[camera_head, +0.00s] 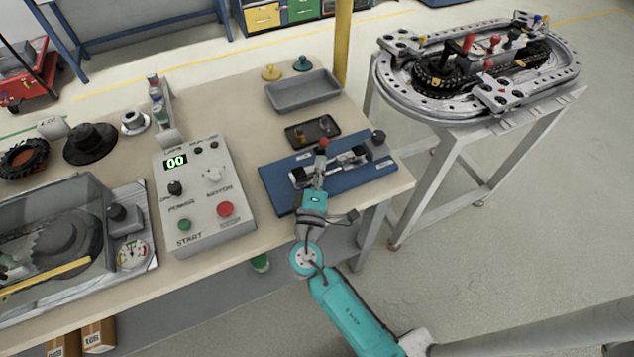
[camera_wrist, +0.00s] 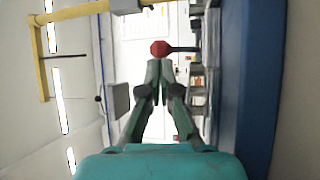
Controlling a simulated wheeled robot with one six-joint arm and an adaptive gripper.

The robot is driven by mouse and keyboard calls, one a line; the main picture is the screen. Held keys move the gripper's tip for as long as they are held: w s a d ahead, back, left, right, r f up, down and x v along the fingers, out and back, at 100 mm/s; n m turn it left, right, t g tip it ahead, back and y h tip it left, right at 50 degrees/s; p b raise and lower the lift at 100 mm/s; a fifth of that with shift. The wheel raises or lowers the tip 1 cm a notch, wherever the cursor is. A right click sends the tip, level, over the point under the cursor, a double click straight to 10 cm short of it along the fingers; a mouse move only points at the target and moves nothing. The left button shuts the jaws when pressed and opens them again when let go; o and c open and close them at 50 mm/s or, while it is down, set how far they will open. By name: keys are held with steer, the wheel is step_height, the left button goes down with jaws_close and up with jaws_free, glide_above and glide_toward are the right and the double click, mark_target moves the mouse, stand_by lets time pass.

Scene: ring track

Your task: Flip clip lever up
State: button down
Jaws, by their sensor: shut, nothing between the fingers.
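The clip lever (camera_head: 323,143) has a red ball knob on a thin dark rod. It belongs to a metal clamp (camera_head: 345,163) on a blue base plate (camera_head: 277,187) at the right of the bench. My gripper (camera_head: 320,160) reaches in over the near edge of the plate, partly covering the clamp. In the wrist view the gripper (camera_wrist: 160,66) is shut and empty, its tips together just below the red knob (camera_wrist: 160,47). The rod runs right from the knob toward the blue plate (camera_wrist: 258,85). I cannot tell whether tips and knob touch.
A control box (camera_head: 203,200) stands left of the plate. A dark tray (camera_head: 313,132) and a grey bin (camera_head: 303,91) lie behind it. A small dark-topped block (camera_head: 377,145) sits at the plate's right end. A ring track (camera_head: 477,65) stands on a separate table at right.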

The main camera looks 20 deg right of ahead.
mark_target(322, 145)
steer(key=shift+x, duration=1.35)
steer(key=shift+w+r+n+g+y, duration=0.3)
steer(key=shift+r+n+g+y, duration=0.1)
steer(key=shift+y, duration=0.1)
steer(key=shift+w+r+n+g+y, duration=0.55)
steer(key=shift+w+n+g, duration=0.15)
steer(key=shift+g, duration=0.2)
steer(key=w+g, duration=0.1)
steer(key=w+n+g+y, duration=0.1)
steer(key=shift+r+g, duration=0.3)
steer(key=shift+r, duration=0.1)
steer(key=shift+s+f, duration=0.1)
steer(key=shift+f, duration=0.1)
steer(key=shift+r, duration=0.25)
steer(key=shift+r, duration=0.6)
